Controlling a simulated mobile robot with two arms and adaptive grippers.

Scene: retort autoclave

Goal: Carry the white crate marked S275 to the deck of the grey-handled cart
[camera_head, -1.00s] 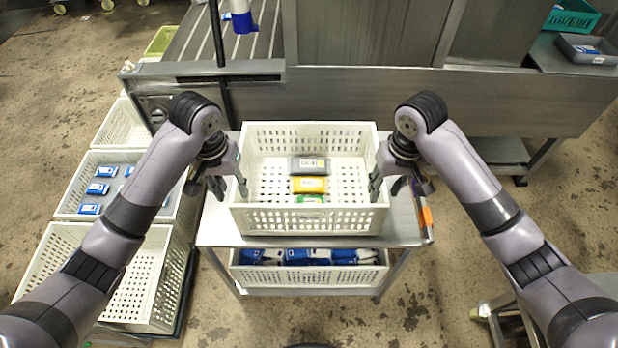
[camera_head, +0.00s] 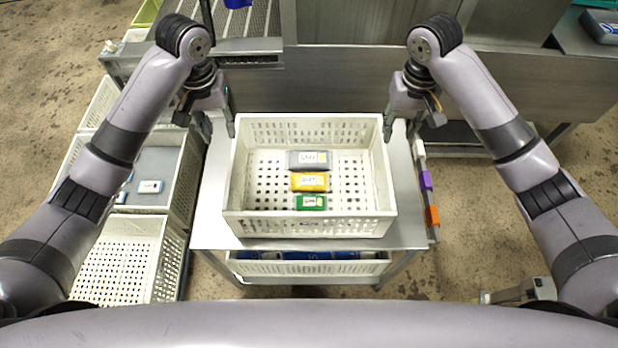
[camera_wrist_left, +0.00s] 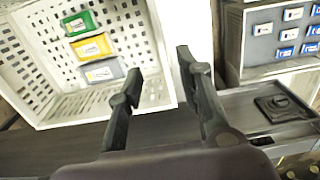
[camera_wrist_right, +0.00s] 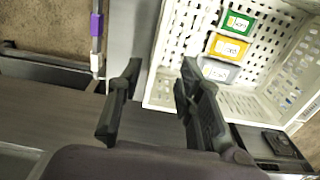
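A white perforated crate (camera_head: 308,226) sits upright on a steel cart top (camera_head: 215,215). It holds a grey, a yellow and a green pack; I cannot read a crate marking. My left gripper (camera_head: 219,132) is beside its far left corner and my right gripper (camera_head: 402,130) beside its far right corner. In the left wrist view, the fingers (camera_wrist_left: 157,75) are apart, with the crate (camera_wrist_left: 80,108) edge between them in the picture. The right wrist view shows its fingers (camera_wrist_right: 160,70) apart too, near the crate (camera_wrist_right: 158,85). I cannot tell whether they touch. No grey handle is identifiable.
Another white crate (camera_head: 300,267) with blue packs sits on the shelf below. White crates (camera_head: 125,262) stand at the left, one holding blue-labelled packs. A steel machine (camera_head: 340,75) closes off the back. Purple (camera_head: 426,181) and orange (camera_head: 432,215) pieces are on the cart's right side.

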